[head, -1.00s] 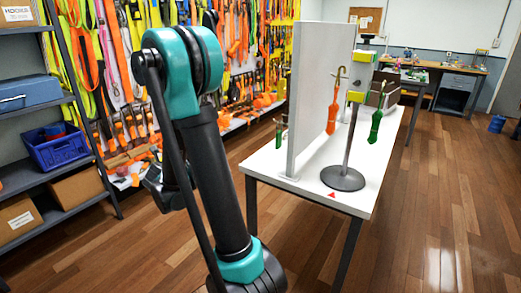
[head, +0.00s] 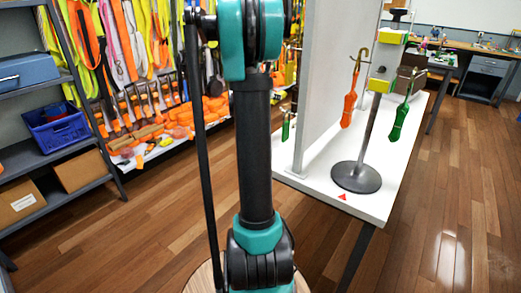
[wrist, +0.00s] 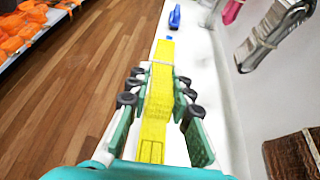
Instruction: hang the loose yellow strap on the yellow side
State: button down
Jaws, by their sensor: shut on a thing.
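A yellow strap (wrist: 157,90) runs lengthwise through the middle of the wrist view, between the fingers of my gripper (wrist: 156,100). The gripper is shut on it, with a finger on each side. The strap's far end reaches over a white surface. In the head view, a grey stand (head: 369,130) with a round base and yellow blocks (head: 380,86) on its post stands on a white table (head: 316,190). An orange strap (head: 350,100) and a green strap (head: 401,118) hang from its hooks. The gripper and the held strap cannot be seen in the head view.
A tall grey panel (head: 333,70) stands on the table left of the stand. A small green item (head: 286,127) hangs on the panel's other side. A shelf with a blue bin (head: 58,128) is at left. Wooden floor (head: 450,200) at right is clear.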

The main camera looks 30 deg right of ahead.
jog(key=shift+s+d+r+m+g, duration=0.15)
jog(key=shift+s+d+r, duration=0.15)
jog(key=shift+d, duration=0.3)
jog(key=shift+s+d+r+m+g, duration=0.2)
jog(key=shift+s+d, duration=0.2)
jog(key=shift+d, duration=0.2)
notch_tip(320, 180, down, 20)
jog(key=shift+r, duration=0.15)
jog(key=c, duration=1.3)
grip_release()
jog(key=shift+c, duration=0.2)
